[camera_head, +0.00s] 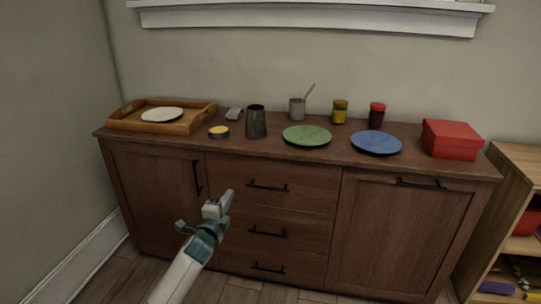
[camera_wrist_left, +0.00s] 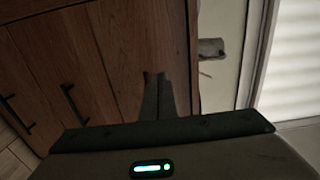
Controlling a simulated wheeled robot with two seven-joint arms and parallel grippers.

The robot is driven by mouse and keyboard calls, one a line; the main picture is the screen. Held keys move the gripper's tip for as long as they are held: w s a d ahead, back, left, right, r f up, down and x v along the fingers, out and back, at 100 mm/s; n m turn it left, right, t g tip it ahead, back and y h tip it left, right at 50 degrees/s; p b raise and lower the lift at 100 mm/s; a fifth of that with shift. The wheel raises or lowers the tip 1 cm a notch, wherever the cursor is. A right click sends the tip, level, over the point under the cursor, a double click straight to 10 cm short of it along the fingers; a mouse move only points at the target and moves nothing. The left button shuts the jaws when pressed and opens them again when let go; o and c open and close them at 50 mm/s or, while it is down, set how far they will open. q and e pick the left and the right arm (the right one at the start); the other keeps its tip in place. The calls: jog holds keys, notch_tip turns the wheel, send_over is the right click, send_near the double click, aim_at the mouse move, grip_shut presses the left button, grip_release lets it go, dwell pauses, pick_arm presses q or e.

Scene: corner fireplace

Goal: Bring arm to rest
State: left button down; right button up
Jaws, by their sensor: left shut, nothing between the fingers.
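My left gripper (camera_head: 226,199) shows in the head view in front of the wooden sideboard (camera_head: 270,172), below its top and before the drawers. Its fingers are shut and hold nothing. In the left wrist view the closed fingers (camera_wrist_left: 153,78) point toward the sideboard's brown wood front (camera_wrist_left: 110,50). I cannot tell the exact gap to the sideboard. My right gripper is in neither view.
On the sideboard stand a wooden tray (camera_head: 197,119) with a white plate (camera_head: 162,115), a dark mug (camera_head: 256,122), a green plate (camera_head: 307,135), a blue plate (camera_head: 376,143), jars and a red box (camera_head: 451,139). A shelf (camera_head: 520,165) stands at right.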

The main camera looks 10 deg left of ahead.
pick_arm(q)
jog(key=s+d+f+n+g, duration=0.3)
jog(key=s+d+f+n, duration=0.15)
jog(key=s+f, duration=0.65)
jog(key=s+d+f+n+g, duration=0.3)
jog(key=s+f+n, duration=0.35)
jog(key=s, duration=0.85)
jog(key=s+d+f+n+g+h, duration=0.1)
jog(key=s+d+f+n+g, duration=0.15)
jog(key=s, duration=1.15)
jog(key=s+d+f+n+g+h, duration=0.1)
jog(key=s+d+n+g, duration=0.25)
jog(key=s, duration=1.05)
jog(key=s+a+f+m+y+p, duration=0.1)
jog(key=a+f+p, duration=0.2)
jog(key=f+p, duration=1.2)
jog(key=shift+s+a+f+g, duration=0.15)
jog(key=shift+s+f+g, duration=0.15)
jog(key=shift+f, duration=0.75)
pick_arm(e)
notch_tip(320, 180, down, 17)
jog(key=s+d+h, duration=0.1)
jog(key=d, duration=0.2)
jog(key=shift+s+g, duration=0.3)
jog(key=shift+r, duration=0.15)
